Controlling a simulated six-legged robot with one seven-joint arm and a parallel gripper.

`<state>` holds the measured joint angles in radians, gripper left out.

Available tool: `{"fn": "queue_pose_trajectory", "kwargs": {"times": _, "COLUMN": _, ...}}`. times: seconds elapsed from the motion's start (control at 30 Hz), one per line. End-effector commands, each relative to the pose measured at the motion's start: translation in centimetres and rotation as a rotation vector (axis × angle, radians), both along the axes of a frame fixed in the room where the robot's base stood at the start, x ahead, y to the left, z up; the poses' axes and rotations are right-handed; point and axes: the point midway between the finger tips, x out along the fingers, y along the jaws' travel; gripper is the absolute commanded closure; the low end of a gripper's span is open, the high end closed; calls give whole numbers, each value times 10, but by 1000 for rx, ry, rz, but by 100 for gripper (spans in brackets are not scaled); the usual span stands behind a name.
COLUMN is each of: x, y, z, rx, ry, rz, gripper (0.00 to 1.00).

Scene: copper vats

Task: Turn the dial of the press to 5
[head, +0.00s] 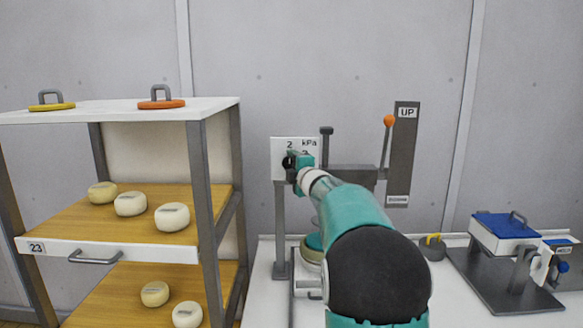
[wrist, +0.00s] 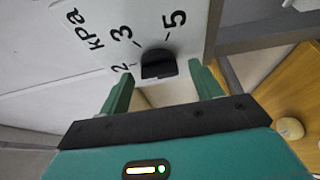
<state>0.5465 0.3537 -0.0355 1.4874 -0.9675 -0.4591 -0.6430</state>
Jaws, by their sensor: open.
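The press (head: 281,225) stands on the white bench, with a white kPa scale plate (head: 281,144) at its upper left. The black dial (wrist: 158,65) sits on this plate in the wrist view, with the marks 2, 3 and 5 around it. I cannot tell for certain which mark it points to. My gripper (wrist: 160,80) is open, its two green fingers to either side of the dial and slightly short of it. I see no clear contact. In the head view my gripper (head: 301,168) is at the plate, and my arm hides part of the press.
A lever with an orange knob (head: 389,121) stands beside the UP sign (head: 407,112), right of the plate. A shelf rack (head: 205,180) with cheeses is close on the left. A blue-topped device (head: 505,226) and a small weight (head: 432,247) are on the bench at right.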

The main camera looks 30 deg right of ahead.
Motion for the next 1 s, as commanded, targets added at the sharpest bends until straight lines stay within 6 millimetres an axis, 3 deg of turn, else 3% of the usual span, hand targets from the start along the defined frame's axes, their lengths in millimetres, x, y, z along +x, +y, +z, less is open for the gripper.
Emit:
{"fn": "queue_pose_trajectory", "kwargs": {"times": 0.37, "x": 9, "y": -2, "z": 0, "rx": 0, "ry": 0, "rz": 0, "gripper": 35}}
{"fn": "queue_pose_trajectory", "kwargs": {"times": 0.6, "x": 8, "y": -2, "z": 0, "rx": 1, "ry": 0, "rz": 0, "gripper": 80}}
{"fn": "queue_pose_trajectory", "kwargs": {"times": 1.0, "x": 8, "y": -2, "z": -1, "rx": 47, "ry": -30, "rz": -1, "gripper": 80}}
